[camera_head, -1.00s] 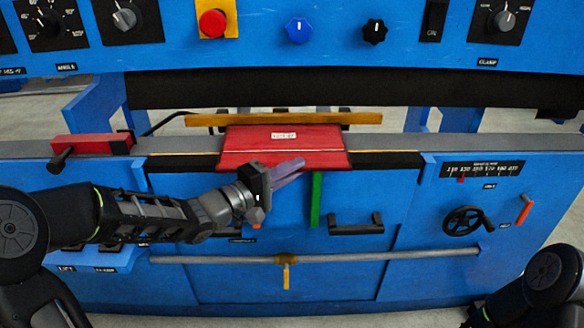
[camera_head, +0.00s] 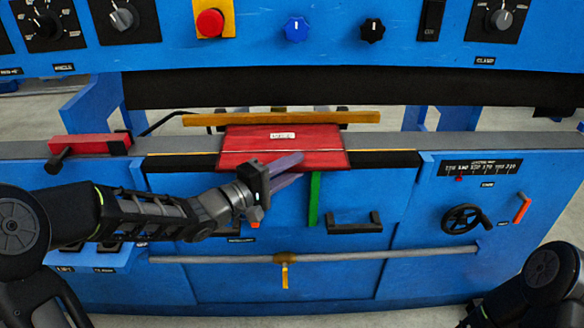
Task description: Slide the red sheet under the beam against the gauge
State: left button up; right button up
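The red sheet (camera_head: 250,146) with a small white label lies flat on the machine's bed, over the front slot. Its near edge overhangs the front slightly. Its far edge lies close along the yellow gauge bar (camera_head: 225,119); I cannot tell if they touch. The beam (camera_head: 330,87) spans above and behind, with a dark lower face. My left gripper (camera_head: 287,171) is at the sheet's near edge, its two purple fingers spread apart. The upper finger overlaps the sheet in view; contact is unclear. My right gripper is out of view; only my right arm shows at bottom right.
A red clamp block (camera_head: 90,144) sits on the bed at left. Below the sheet are a green strip (camera_head: 314,198), a black handle (camera_head: 354,223) and a grey rail (camera_head: 380,255). A black handwheel (camera_head: 462,219) is at right. Control knobs line the upper panel.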

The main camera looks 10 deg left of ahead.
pick_arm(q)
jog(key=shift+o, duration=0.3)
jog(key=shift+s, duration=0.1)
jog(key=p+v, duration=0.2)
jog(key=v, duration=0.5)
jog(key=shift+s+a, duration=0.25)
